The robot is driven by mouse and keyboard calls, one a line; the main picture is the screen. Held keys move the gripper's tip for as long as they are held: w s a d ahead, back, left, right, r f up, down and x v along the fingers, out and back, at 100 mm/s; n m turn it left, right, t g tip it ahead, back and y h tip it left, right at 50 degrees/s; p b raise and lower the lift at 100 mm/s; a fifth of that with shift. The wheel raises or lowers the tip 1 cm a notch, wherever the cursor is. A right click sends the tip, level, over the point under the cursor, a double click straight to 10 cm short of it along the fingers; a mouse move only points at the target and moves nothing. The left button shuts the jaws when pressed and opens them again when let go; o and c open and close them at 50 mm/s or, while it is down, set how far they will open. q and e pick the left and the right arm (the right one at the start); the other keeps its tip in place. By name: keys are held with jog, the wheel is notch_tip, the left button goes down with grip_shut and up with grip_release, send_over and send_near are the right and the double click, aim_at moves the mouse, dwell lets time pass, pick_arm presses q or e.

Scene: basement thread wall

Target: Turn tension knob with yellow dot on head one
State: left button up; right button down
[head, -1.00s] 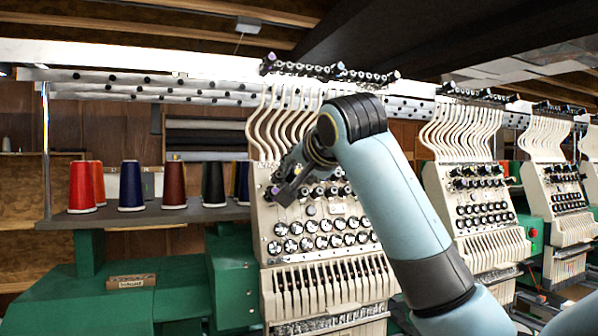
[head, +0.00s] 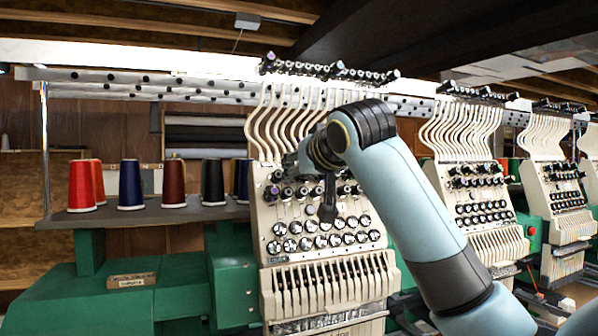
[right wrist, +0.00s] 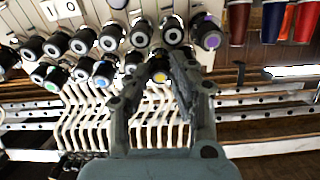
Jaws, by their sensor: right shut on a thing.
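The knob with the yellow dot (right wrist: 160,77) shows in the right wrist view between the two fingers of my right gripper (right wrist: 165,60). The fingers are shut on it and hide most of its body. In the head view my right gripper (head: 328,211) points down in front of the knob panel of the nearest machine head (head: 270,228); the held knob cannot be made out there. My left gripper is not in view.
Neighbouring black tension knobs crowd close around the gripper, including ones with a purple dot (right wrist: 210,41), a blue dot (right wrist: 100,83) and a green dot (right wrist: 53,87). Thread cones (head: 130,186) stand on a shelf at left. More machine heads (head: 478,210) stand at right.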

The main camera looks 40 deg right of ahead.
jog(key=n, duration=0.4)
jog(key=shift+y, duration=0.3)
jog(key=shift+n, duration=0.3)
jog(key=c, duration=1.2)
grip_release()
jog(key=shift+o, duration=0.2)
jog(key=v, duration=0.7)
jog(key=shift+s, duration=0.25)
